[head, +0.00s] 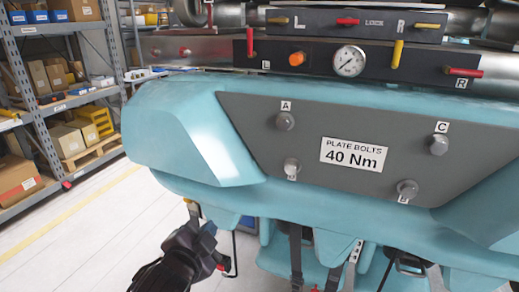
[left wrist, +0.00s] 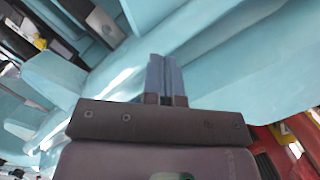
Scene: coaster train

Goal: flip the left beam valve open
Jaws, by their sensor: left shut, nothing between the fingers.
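A red lever (head: 250,42) stands upright at the left end of the dark panel, beside the label L; I take it to be the left beam valve. A second red lever (head: 463,72) lies level at the right end, above the label R. My left gripper (head: 207,229) is low at the left, below the teal body and well apart from the levers. In the left wrist view its fingers (left wrist: 165,76) are together and empty, with teal surfaces behind them. My right gripper is in neither view.
The dark panel (head: 320,72) also carries an orange knob (head: 297,58), a gauge (head: 349,61) and a yellow lever (head: 397,53). The teal body (head: 180,110) with a grey bolt plate (head: 300,150) juts out below. Shelving (head: 55,100) stands left, beyond clear floor.

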